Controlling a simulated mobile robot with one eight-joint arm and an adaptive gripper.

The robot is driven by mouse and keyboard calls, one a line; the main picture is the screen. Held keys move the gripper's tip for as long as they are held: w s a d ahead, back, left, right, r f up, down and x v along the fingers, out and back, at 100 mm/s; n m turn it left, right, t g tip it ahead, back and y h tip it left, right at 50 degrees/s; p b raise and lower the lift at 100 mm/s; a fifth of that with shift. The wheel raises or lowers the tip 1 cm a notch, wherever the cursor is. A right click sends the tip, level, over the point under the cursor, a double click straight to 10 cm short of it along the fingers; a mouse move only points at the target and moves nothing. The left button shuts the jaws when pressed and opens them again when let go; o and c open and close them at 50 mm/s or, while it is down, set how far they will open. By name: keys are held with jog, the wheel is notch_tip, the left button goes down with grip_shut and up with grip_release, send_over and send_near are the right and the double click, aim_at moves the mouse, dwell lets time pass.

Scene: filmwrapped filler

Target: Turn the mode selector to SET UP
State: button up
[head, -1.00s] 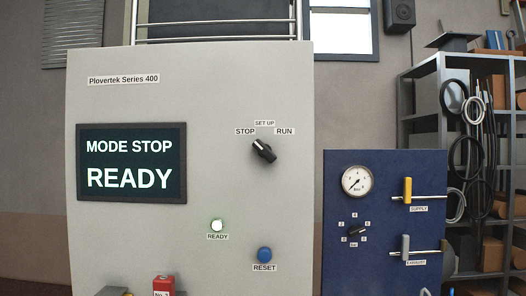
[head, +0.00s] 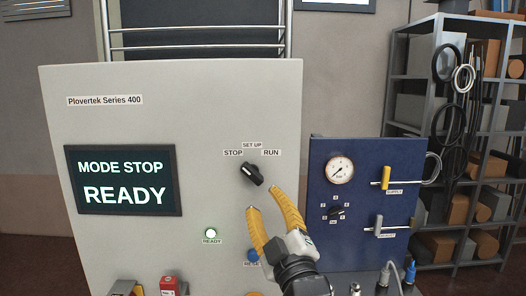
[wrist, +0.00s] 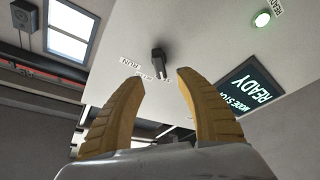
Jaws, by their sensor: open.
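The mode selector (head: 252,174) is a black rotary knob on the light grey panel, with its marked end toward the upper left, on the STOP side. Labels STOP (head: 233,153), SET UP (head: 252,145) and RUN (head: 271,153) sit above it. The display (head: 123,181) reads MODE STOP, READY. My gripper (head: 262,199), with yellow fingers, is open and empty, just below and in front of the selector. In the wrist view the selector (wrist: 158,60) shows beyond and between the fingertips (wrist: 157,78), apart from them.
A lit green READY lamp (head: 211,233) is left of my gripper. The blue RESET button (head: 252,255) is partly hidden behind my gripper. A blue panel (head: 364,160) with a gauge (head: 339,169), small knob and two levers stands to the right. A shelf (head: 460,60) is farther right.

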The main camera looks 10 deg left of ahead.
aim_at(254, 177)
jog(key=x, duration=1)
jog(key=shift+w+a+r+p, duration=0.25)
jog(key=shift+p, duration=0.1)
grip_shut()
